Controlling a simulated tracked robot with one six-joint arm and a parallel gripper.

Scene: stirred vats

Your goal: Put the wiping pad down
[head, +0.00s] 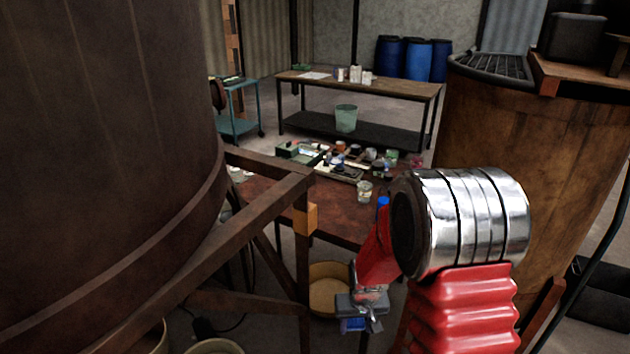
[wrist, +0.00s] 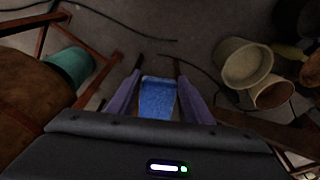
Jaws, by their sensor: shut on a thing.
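In the wrist view, the blue wiping pad (wrist: 158,98) sits between the two fingers of my gripper (wrist: 158,90). The gripper is shut on it and holds it over the bare floor. In the head view, my gripper (head: 362,312) hangs low in front of the brown table, with a blue bit of the pad (head: 353,325) showing at its lower end. Most of the pad is hidden there by the gripper.
A brown table (head: 270,203) carries a green box, a tray, jars and a glass. Rusty vats stand left (head: 100,150) and right (head: 540,140). Tubs (wrist: 243,63) and a teal bucket (wrist: 68,68) flank the floor below my gripper. Cables (wrist: 120,30) lie there.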

